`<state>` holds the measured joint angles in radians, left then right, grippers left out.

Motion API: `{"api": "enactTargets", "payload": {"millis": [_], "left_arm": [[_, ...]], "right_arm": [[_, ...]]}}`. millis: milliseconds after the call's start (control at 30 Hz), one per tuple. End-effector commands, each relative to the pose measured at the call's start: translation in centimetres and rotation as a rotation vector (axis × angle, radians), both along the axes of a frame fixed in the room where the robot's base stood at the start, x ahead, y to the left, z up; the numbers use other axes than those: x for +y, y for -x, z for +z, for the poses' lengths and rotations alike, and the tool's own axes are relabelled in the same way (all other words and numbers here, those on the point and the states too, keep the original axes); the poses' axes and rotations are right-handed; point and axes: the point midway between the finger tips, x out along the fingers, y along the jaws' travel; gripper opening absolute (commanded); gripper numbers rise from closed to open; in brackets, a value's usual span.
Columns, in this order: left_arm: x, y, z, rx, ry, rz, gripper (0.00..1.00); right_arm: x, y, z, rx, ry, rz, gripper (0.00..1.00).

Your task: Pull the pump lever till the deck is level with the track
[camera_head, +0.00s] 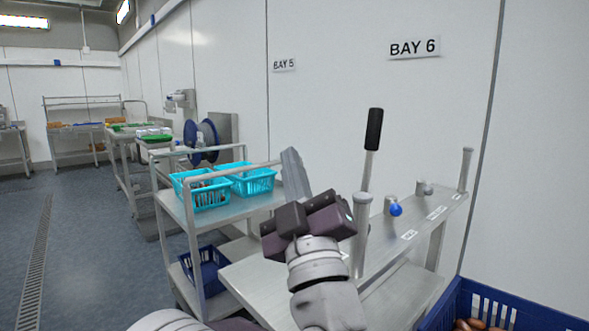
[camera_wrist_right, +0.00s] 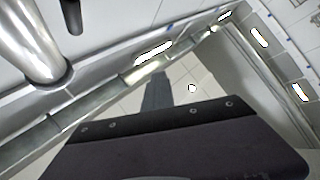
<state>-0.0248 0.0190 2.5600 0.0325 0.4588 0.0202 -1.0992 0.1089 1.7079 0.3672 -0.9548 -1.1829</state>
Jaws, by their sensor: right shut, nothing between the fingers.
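The pump lever is a metal rod with a black grip (camera_head: 374,128), rising behind a round metal post (camera_head: 361,235) on a steel bench. What looks like its black grip also shows at the top left of the right wrist view (camera_wrist_right: 71,14). My right gripper (camera_head: 293,160) is shut and empty, pointing up, left of the lever and apart from it. Its narrow fingers (camera_wrist_right: 156,92) show in the right wrist view. My left gripper is out of view. I cannot tell which surfaces are the deck and the track.
A blue knob (camera_head: 396,210) and a shorter post (camera_head: 466,168) stand right of the lever. A steel cart (camera_head: 240,205) with turquoise baskets (camera_head: 207,193) is at left. A blue crate (camera_head: 505,308) with brown dates is at lower right. The floor (camera_head: 85,240) at left is clear.

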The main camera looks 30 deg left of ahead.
Motion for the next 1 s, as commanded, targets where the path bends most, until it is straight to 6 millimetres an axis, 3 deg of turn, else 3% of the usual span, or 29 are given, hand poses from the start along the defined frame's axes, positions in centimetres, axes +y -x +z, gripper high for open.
{"api": "enactTargets", "payload": {"millis": [67,433,867,1000], "left_arm": [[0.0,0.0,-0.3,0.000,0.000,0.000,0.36],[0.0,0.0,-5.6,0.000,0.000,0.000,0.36],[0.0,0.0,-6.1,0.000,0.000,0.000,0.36],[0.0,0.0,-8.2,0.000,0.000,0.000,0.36]], "right_arm": [[0.0,0.0,-0.2,-0.003,0.001,0.000,0.00],[0.7,2.0,-3.6,-0.151,0.055,0.000,0.00],[0.9,2.5,-3.6,-0.189,0.069,0.000,0.00],[1.1,2.9,-5.3,-0.233,0.085,0.000,0.00]]}}
